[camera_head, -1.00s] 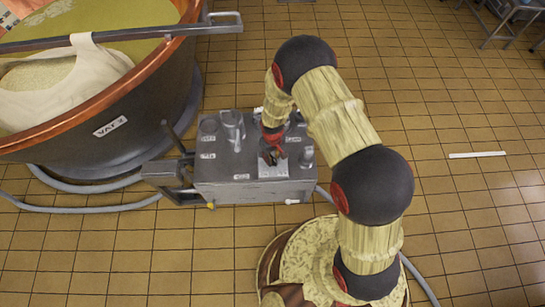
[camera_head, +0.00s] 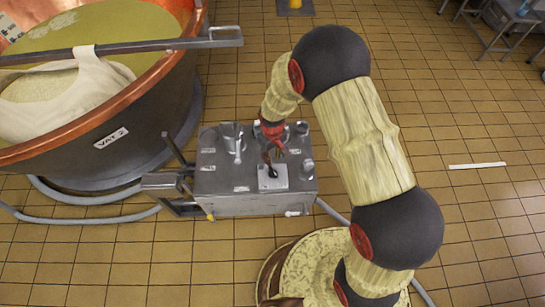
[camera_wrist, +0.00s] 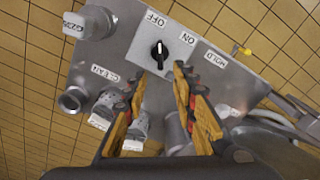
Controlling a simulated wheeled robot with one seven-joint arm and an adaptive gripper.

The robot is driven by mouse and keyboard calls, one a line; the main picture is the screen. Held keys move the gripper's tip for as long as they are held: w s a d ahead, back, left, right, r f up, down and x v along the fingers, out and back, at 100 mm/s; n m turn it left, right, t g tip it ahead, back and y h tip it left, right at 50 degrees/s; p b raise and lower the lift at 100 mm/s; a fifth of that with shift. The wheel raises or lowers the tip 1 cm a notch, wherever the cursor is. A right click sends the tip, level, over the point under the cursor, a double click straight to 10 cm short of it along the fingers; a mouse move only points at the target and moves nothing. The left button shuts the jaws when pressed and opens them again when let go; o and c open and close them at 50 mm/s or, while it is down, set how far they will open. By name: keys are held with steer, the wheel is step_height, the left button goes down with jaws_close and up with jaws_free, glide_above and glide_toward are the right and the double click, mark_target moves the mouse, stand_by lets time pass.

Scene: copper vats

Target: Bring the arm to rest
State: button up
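My gripper (camera_head: 273,143) hangs above the grey control box (camera_head: 210,180) in the head view. In the wrist view my gripper (camera_wrist: 161,76) shows two separate fingers with a clear gap and nothing between them. A black knob (camera_wrist: 159,55) on a pale plate (camera_wrist: 145,42) lies beyond the fingertips, apart from them as far as I can see. Its white mark appears to point up toward the OFF label (camera_wrist: 156,19); the ON label (camera_wrist: 187,38) is to its right. My arm arches from the lower right over to the box.
A large copper vat (camera_head: 150,105) labelled VAT 2 stands left of the box, with a metal bar across it. Hoses (camera_head: 90,219) lie on the tiled floor. A white stick (camera_head: 477,165) lies at right. The floor right of my arm is mostly clear.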

stand_by(0.5)
steer(key=s+d+r+g, duration=0.1)
steer(key=s+d+g, duration=0.1)
steer(key=s, duration=0.4)
steer(key=s+d+r+m+t, duration=0.2)
steer(key=s+d+r, duration=0.2)
steer(key=r, duration=0.9)
steer(key=s+d+r+m+t, duration=0.2)
steer(key=s+d+r+t, duration=0.1)
steer(key=r, duration=1.1)
steer(key=s+d+r+m+t, duration=0.1)
steer(key=s+d+r, duration=0.4)
steer(key=r, duration=0.9)
steer(key=shift+s+d+r+m+t, duration=0.2)
steer(key=shift+s+m+t, duration=0.2)
steer(key=shift+s+t, duration=0.5)
steer(key=shift+s+a, duration=0.1)
steer(key=shift+a, duration=0.05)
